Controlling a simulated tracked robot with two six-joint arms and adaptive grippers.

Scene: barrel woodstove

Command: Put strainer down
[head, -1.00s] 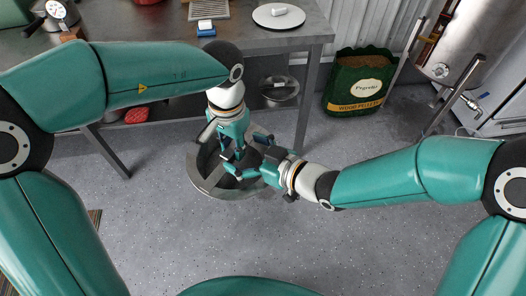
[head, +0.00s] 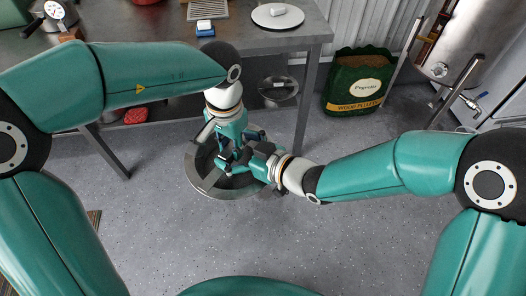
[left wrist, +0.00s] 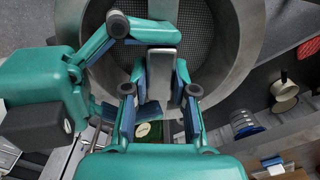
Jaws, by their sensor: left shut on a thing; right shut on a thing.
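The strainer is a wide round grey metal ring (head: 235,191), with dark mesh inside it in the left wrist view (left wrist: 196,35). My left gripper (head: 226,163) points down from above into the ring and is shut on the strainer at a grey upright piece (left wrist: 163,68) near its middle. My right gripper (head: 248,164) reaches in from the right, close beside the left one, and is also shut on the strainer. The grippers hide much of its middle and the exact right-hand grip. I cannot tell whether the ring touches the floor.
A metal workbench (head: 270,43) stands behind, with a lower shelf holding a red item (head: 135,115) and a round metal lid (head: 278,88). A green wood pellet sack (head: 357,82) stands at the back right. The floor in front is clear.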

